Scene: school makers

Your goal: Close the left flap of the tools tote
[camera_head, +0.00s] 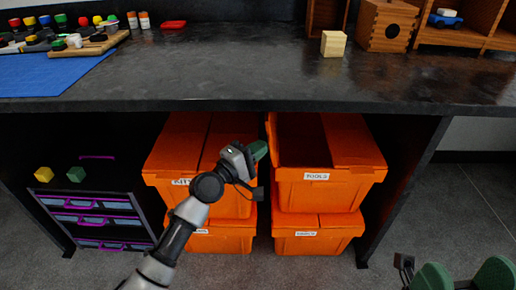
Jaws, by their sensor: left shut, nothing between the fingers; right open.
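The orange tools tote (330,194), labelled "TOOLS", sits under the bench on another orange tote. Its right flap (353,140) lies flat over the right half of the opening. The left half is open and shows a dark inside. A narrow orange strip (271,135) stands at its left edge, apparently the left flap seen edge-on. My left gripper (259,150) is shut and empty, with its green fingertips just left of that strip; I cannot tell whether they touch it. My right gripper (464,275) is open and empty at the bottom right, partly cut off, away from the totes.
The orange kits tote (172,166) stands left of the tools tote, partly behind my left arm. Two lower totes sit beneath, one being the right lower tote (316,242). The dark bench top (235,72) overhangs them. A drawer unit (98,222) stands at left.

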